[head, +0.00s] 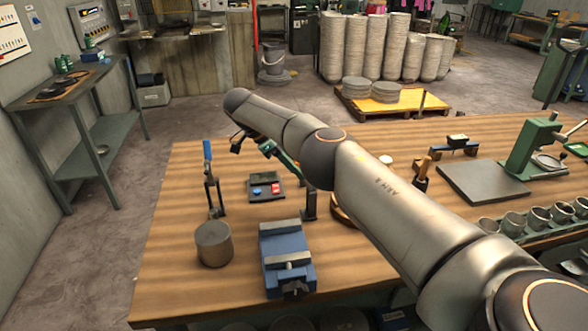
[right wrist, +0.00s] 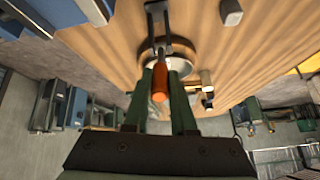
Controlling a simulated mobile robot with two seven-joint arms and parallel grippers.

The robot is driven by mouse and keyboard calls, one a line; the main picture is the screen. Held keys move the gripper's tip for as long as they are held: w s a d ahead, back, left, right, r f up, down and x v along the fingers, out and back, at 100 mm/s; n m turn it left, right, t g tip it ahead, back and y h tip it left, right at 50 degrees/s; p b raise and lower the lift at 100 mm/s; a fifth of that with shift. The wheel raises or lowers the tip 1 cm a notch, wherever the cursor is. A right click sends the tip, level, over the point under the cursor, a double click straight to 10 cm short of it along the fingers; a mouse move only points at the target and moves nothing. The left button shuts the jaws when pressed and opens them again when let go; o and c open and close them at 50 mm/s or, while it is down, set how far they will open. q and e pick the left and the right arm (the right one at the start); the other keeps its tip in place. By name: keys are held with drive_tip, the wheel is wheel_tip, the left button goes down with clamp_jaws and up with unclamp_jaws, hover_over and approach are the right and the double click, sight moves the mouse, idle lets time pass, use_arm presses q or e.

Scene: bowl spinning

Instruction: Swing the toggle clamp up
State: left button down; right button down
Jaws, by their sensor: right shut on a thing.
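The toggle clamp shows in the right wrist view as a grey metal frame (right wrist: 158,22) with an orange handle (right wrist: 160,84). My right gripper (right wrist: 162,72) has its two green fingers on either side of this handle and is shut on it. A round wooden piece with a pale ring (right wrist: 184,66) lies behind the handle. In the head view my right gripper's green finger (head: 286,163) shows beyond my right arm, which hides the fingertips and orange handle. A dark post (head: 309,204) stands beside the arm. My left gripper is not in view.
On the wooden bench (head: 180,270) are a blue-handled lever tool (head: 208,165), a grey cylinder (head: 213,243), a blue vise (head: 287,260) and a small box with red and blue buttons (head: 265,188). Metal cups (head: 513,222) and a green press (head: 530,145) stand right. The bench's front left is bare.

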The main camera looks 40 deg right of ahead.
drive_tip(key=shift+a+f, duration=0.1)
idle(0.3)
drive_tip(key=c, duration=0.7)
unclamp_jaws()
drive_tip(key=shift+c, duration=0.2)
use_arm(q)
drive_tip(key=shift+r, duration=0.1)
